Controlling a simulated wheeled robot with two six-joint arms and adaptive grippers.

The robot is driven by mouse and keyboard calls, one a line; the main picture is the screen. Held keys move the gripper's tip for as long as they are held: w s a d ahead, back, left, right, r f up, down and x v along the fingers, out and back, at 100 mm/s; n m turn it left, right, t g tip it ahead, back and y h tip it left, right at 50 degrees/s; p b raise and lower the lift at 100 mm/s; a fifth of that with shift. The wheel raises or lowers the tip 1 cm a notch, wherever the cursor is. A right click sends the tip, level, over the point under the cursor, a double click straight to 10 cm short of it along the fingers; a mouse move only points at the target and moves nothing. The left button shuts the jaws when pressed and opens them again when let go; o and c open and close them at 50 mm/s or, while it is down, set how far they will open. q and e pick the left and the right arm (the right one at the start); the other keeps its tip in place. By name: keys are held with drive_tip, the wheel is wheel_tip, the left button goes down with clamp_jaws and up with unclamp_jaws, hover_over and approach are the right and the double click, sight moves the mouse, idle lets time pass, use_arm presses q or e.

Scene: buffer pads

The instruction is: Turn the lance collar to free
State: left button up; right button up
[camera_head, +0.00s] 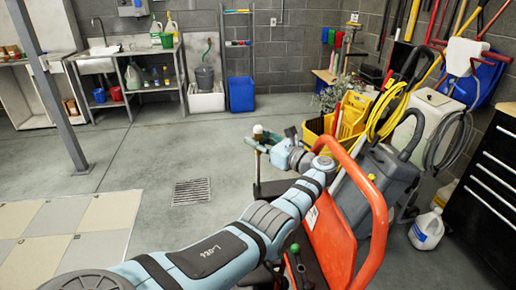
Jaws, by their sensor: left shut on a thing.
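My left arm reaches from the bottom left to the middle of the view. My left gripper (270,142) is at its far end, small and partly hidden by its own wrist. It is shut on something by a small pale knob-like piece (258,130). I take the held thing to be the lance collar, but its shape and turned position are too small and covered to tell. My right gripper is not in view.
An orange tubular handle frame (376,210) and a grey machine (375,185) stand close on the right. Behind them are a yellow mop bucket (318,128) and a coiled yellow hose (385,112). A white jug (427,230) is at right. Open floor with a drain grate (191,191) lies left.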

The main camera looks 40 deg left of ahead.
sight(263, 143)
use_arm(q)
drive_tip(key=o, duration=1.2)
drive_tip(key=shift+c, duration=0.2)
drive_tip(key=d, duration=0.7)
drive_tip(key=shift+s+d, duration=0.15)
drive_tip(key=shift+d, duration=0.2)
drive_tip(key=shift+a, duration=0.1)
drive_tip(key=shift+f, duration=0.1)
